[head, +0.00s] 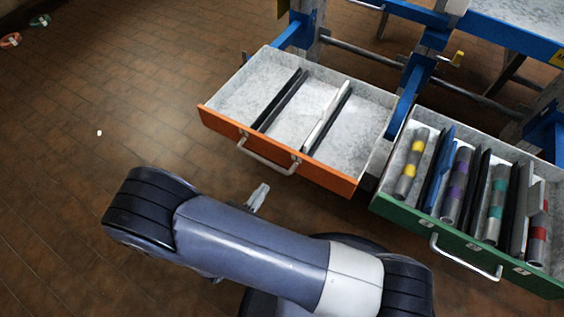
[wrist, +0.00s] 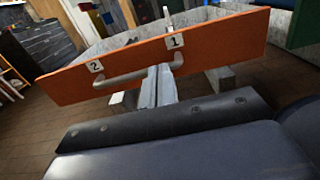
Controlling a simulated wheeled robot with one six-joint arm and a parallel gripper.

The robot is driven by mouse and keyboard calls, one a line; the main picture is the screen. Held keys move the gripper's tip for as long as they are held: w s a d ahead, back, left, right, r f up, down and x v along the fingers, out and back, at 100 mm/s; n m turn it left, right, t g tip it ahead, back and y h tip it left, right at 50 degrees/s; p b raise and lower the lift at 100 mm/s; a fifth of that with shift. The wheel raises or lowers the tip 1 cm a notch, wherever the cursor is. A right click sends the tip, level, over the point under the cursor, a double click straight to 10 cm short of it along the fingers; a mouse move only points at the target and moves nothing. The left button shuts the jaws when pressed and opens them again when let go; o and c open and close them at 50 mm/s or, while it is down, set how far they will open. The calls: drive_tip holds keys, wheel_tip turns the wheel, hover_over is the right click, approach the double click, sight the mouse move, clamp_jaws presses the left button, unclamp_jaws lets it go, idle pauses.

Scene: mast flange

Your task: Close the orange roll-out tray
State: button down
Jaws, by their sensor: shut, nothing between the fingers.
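The orange roll-out tray (head: 277,157) is pulled out from the blue frame in the head view. It is empty apart from dark and light dividers, and a grey bar handle (head: 268,160) runs across its front. In the wrist view the orange front (wrist: 215,47) fills the upper part, with labels 2 and 1 and the handle (wrist: 125,77). My gripper (head: 260,192) is shut and empty, just in front of the tray's front below the handle in the head view. In the wrist view its fingers (wrist: 160,75) overlap the handle's middle; I cannot tell whether they touch it.
A green tray (head: 455,240) with several banded cylinders and dividers is also pulled out, to the right of the orange one. The blue frame (head: 415,80) stands behind both.

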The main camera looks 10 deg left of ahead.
sight(289, 153)
drive_tip(key=b+x, duration=0.2)
drive_tip(key=x, duration=0.9)
drive_tip(key=shift+w+d+b, duration=0.1)
drive_tip(key=shift+w+b, duration=0.05)
drive_tip(key=shift+b, duration=0.2)
drive_tip(key=shift+w, duration=0.1)
